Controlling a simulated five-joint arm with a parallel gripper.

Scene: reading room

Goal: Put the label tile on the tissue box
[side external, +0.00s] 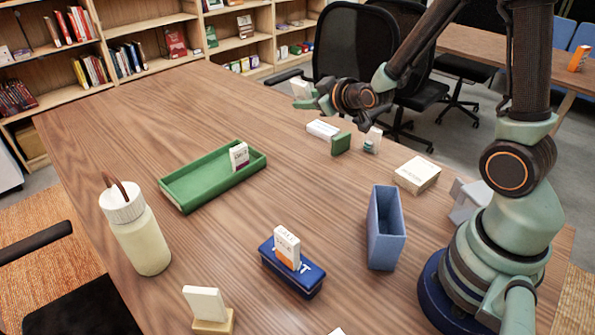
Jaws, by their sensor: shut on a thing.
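My gripper (318,102) is high over the far side of the table, shut on a small whitish piece (301,88), which I take to be the label tile. Its face is too small to read, and the fingers hide part of it. A low cream box (417,175), which looks like the tissue box, lies on the table to the right, nearer the camera than my gripper. The held piece is well apart from it. I cannot make out the top of the box clearly.
A green tray (190,190) holds a white upright carton. A blue box (292,278) bears another. An open blue bin (384,240), a cream bottle (140,240) and a white card on a wooden stand (212,325) are nearer. Several small items lie below my gripper.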

